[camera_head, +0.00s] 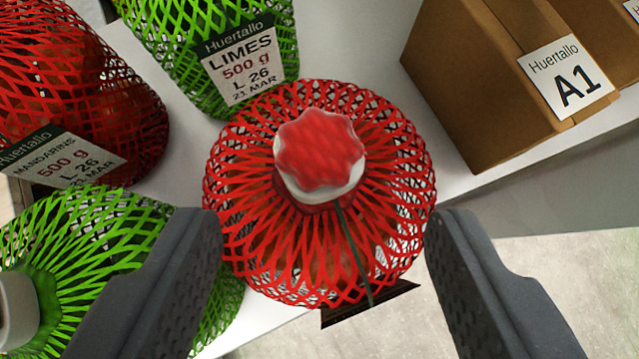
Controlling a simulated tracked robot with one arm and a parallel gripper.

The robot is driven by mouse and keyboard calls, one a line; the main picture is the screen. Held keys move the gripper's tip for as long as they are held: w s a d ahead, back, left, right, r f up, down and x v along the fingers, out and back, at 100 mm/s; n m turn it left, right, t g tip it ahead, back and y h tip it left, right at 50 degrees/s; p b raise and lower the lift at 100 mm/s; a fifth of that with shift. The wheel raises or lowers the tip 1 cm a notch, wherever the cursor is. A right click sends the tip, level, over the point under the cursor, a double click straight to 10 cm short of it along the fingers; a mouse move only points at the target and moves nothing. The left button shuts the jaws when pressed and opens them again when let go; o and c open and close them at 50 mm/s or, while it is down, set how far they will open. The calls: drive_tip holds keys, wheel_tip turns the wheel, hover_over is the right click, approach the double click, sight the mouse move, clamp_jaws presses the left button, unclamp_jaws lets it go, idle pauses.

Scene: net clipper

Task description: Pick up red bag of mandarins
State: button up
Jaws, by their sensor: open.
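A red net bag (392,205) stands in the middle of the view, seen from above, with a red cap-like top and white collar at its neck. A thin green strip runs down its front to a dark label at the lower edge. Its contents are mostly hidden by the net. My gripper (325,255) is open, with one dark finger on each side of the bag's lower half. I cannot tell whether the fingers touch the net. Another red bag (100,95) at the left has a label reading mandarins, 500 g.
A green limes bag (180,50) stands behind, and another green bag (100,235) is at lower left, partly behind the left finger. A cardboard box (480,80) marked A1 is at upper right. The white shelf (385,50) ends in front; pale floor (560,270) lies below.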

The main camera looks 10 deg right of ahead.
sight(318, 153)
drive_tip(key=shift+w+d+r, duration=0.1)
drive_tip(key=shift+w+r, duration=0.05)
drive_tip(key=shift+w, duration=0.3)
drive_tip(key=shift+w+d+r, duration=0.1)
drive_tip(key=shift+w, duration=0.3)
drive_tip(key=shift+w+d+f, duration=0.15)
drive_tip(key=shift+w+f, duration=0.3)
drive_tip(key=shift+w, duration=0.35)
drive_tip(key=shift+x, duration=1.1)
clamp_jaws()
